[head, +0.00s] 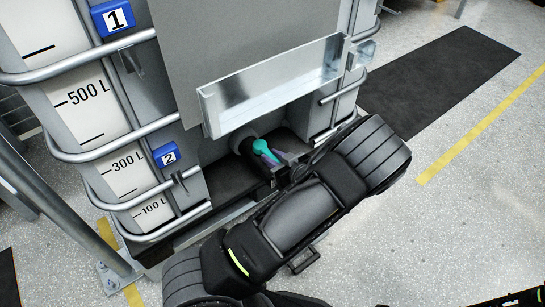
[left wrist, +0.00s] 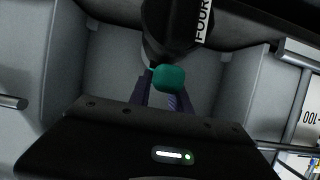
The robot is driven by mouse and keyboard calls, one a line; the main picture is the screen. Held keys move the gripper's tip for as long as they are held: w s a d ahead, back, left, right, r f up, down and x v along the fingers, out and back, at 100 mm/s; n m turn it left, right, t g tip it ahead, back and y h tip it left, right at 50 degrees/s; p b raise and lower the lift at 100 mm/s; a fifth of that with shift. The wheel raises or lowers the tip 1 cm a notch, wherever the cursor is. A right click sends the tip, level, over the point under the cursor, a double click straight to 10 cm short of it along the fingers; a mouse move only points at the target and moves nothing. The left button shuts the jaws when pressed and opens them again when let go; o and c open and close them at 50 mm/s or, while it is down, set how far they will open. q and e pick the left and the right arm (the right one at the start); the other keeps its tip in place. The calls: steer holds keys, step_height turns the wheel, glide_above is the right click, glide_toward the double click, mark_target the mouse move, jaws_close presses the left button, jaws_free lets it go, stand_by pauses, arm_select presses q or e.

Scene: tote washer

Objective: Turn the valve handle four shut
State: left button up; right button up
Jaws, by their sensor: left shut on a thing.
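The valve handle (head: 261,147) is teal and sits on the dark valve at the bottom of the tank, in a recess under a metal plate. In the left wrist view the teal handle (left wrist: 169,77) shows below the dark valve body (left wrist: 172,30), which carries a white label reading FOUR (left wrist: 203,20). My left gripper (head: 273,163) reaches the handle from the lower right. Its purple fingers (left wrist: 163,97) are shut on the handle, one on each side. The handle's far part is hidden by the fingers and the valve body. My right gripper is not in view.
The tank (head: 85,97) has metal cage bars and blue tags 1 (head: 113,18) and 2 (head: 166,155). A metal bracket plate (head: 270,85) juts out above the valve. Recess walls (left wrist: 75,60) flank the gripper. Floor at right is clear, with a dark mat (head: 440,75).

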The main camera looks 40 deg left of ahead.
arm_select(q)
jaws_close()
stand_by(0.9)
